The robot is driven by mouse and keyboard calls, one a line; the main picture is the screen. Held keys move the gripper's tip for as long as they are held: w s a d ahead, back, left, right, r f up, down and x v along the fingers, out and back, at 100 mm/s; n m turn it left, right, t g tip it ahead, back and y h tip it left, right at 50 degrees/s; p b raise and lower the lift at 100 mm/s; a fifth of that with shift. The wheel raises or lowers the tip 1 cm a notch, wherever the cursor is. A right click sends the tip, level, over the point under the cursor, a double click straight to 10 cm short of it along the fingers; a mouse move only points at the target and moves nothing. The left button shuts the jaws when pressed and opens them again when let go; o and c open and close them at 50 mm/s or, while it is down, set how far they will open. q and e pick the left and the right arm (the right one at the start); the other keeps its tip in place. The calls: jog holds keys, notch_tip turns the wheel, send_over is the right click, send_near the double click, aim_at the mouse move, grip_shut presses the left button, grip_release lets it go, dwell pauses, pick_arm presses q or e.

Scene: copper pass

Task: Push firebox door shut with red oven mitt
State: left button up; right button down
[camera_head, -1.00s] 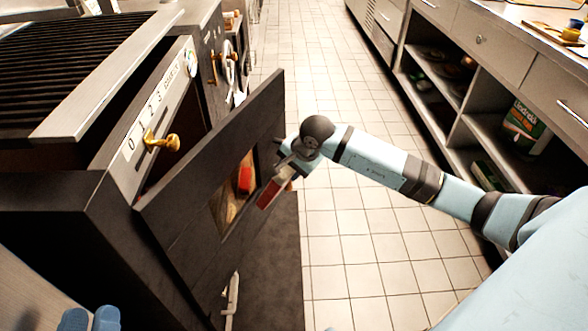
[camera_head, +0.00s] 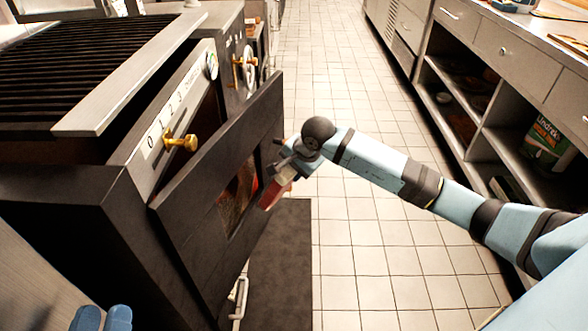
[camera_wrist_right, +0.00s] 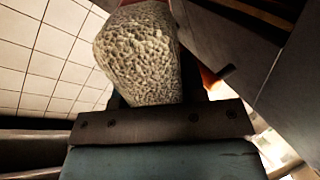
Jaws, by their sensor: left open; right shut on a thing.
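The firebox door (camera_head: 185,230), a dark panel with a small window, stands ajar on the dark oven. Its far edge stands out from the front, and its near edge is close to it. My right gripper (camera_head: 289,172), on the arm from the right, is shut on the red oven mitt (camera_head: 278,188) at the door's outer face near the far edge. Whether they touch is unclear. In the right wrist view a rough pale part (camera_wrist_right: 140,55), apparently the mitt's, fills the jaws, with a little red behind. My left gripper (camera_head: 101,318) is open and empty at the bottom left.
A brass knob (camera_head: 181,142) sticks out on the numbered panel above the door. A grill (camera_head: 90,60) tops the oven. A dark mat (camera_head: 280,260) lies below the door. Shelves (camera_head: 470,90) line the right; the tiled aisle (camera_head: 345,80) between is clear.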

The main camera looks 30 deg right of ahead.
jog(key=shift+w+a+b, duration=0.3)
jog(key=shift+w+a, duration=0.5)
jog(key=shift+w, duration=0.2)
jog(key=shift+w+a+b, duration=0.3)
jog(key=shift+w+a, duration=0.5)
jog(key=shift+w, duration=0.15)
jog(key=shift+w+a+b, duration=0.45)
jog(key=shift+w+a, duration=0.9)
jog(key=shift+a, duration=0.25)
jog(key=shift+s+d+p, duration=0.2)
jog(key=shift+s+d, duration=0.4)
jog(key=shift+d, duration=0.3)
jog(key=shift+s+d+p, duration=0.15)
jog(key=shift+s+d, duration=0.4)
jog(key=shift+d, duration=0.35)
jog(key=shift+s+d, duration=0.4)
jog(key=shift+d, duration=0.2)
jog(key=shift+s+d, duration=0.4)
jog(key=shift+d, duration=0.2)
